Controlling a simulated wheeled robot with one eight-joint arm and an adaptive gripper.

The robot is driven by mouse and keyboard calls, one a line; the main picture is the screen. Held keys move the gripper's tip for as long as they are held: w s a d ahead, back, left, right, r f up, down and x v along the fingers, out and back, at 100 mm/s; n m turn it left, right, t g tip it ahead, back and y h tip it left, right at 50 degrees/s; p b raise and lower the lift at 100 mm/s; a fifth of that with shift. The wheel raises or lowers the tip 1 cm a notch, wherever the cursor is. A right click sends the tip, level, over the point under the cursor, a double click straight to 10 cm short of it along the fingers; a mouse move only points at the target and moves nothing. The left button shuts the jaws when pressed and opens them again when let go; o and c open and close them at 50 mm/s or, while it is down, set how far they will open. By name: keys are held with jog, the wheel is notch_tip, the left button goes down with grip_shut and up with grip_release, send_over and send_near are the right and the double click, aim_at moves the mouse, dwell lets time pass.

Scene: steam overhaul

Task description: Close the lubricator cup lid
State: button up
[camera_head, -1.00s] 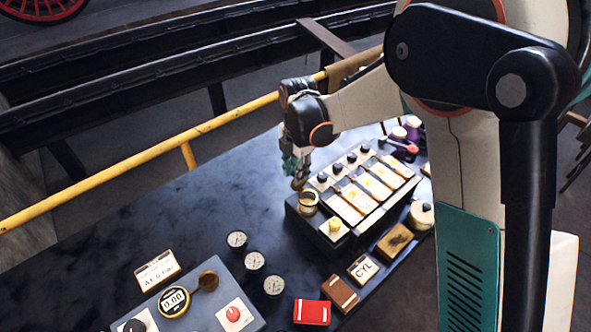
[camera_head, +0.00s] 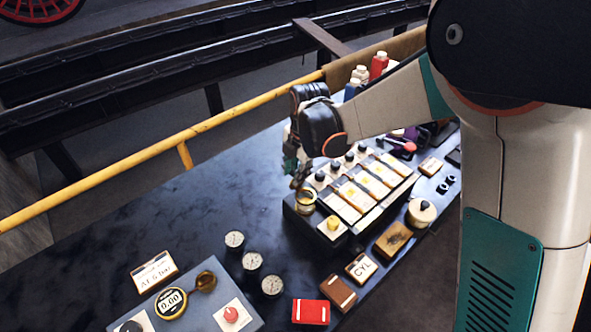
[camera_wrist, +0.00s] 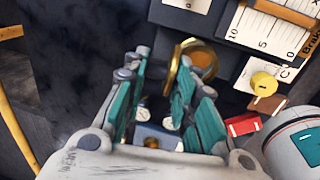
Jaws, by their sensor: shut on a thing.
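The brass lubricator cup (camera_head: 305,206) stands at the near left corner of the grey box on the bench. In the wrist view the cup (camera_wrist: 203,62) shows right of the fingertips, with its brass lid (camera_wrist: 174,62) tilted up at the cup's left side. My gripper (camera_head: 296,182) is over the cup, pointing down. In the wrist view its teal fingers (camera_wrist: 163,62) have some space between them, and the right finger meets the lid. The exact grip on the lid is partly hidden. The lid is not seen lying flat over the cup.
The grey box carries a row of scale plates with black knobs (camera_head: 350,156) and a yellow button (camera_head: 334,223). Dial gauges (camera_head: 252,260), a red box (camera_head: 310,312) and a control panel (camera_head: 200,300) stand nearer. A yellow rail (camera_head: 150,153) runs behind; the bench's left is clear.

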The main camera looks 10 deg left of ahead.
aim_at(313, 202)
jog(key=shift+s+d+t+y+b, duration=0.65)
jog(key=shift+d+t+y+b, duration=0.1)
jog(key=shift+t+y+b, duration=0.4)
dwell(1.3)
jog(key=shift+s+d+f+t+y+b, duration=0.3)
jog(key=shift+t+y+b, duration=0.25)
jog(key=shift+b, duration=0.4)
jog(key=shift+s+d+f+t+y+b, duration=0.15)
jog(key=shift+s+d+t+y+b, duration=0.35)
jog(key=shift+b, duration=0.45)
jog(key=shift+d+f+t+y+b, duration=0.15)
jog(key=shift+t+y+b, duration=0.15)
jog(key=shift+y+b, duration=0.35)
jog(key=s+d+f+t+y+b, duration=0.1)
jog(key=t+y+b, duration=0.1)
jog(key=b, duration=0.3)
jog(key=shift+f+b, duration=0.15)
jog(key=shift+b, duration=0.15)
jog(key=shift+s+d+f+y+b, duration=0.15)
jog(key=shift+f+y+b, duration=0.1)
jog(key=shift+b, duration=0.6)
jog(key=shift+s+d+f+t+y+b, duration=0.15)
jog(key=shift+t+y+b, duration=0.3)
jog(key=shift+b, duration=0.55)
jog(key=shift+s+d+f+t+y+b, duration=0.15)
jog(key=shift+t+y+b, duration=0.25)
jog(key=shift+b, duration=0.55)
jog(key=o, duration=0.9)
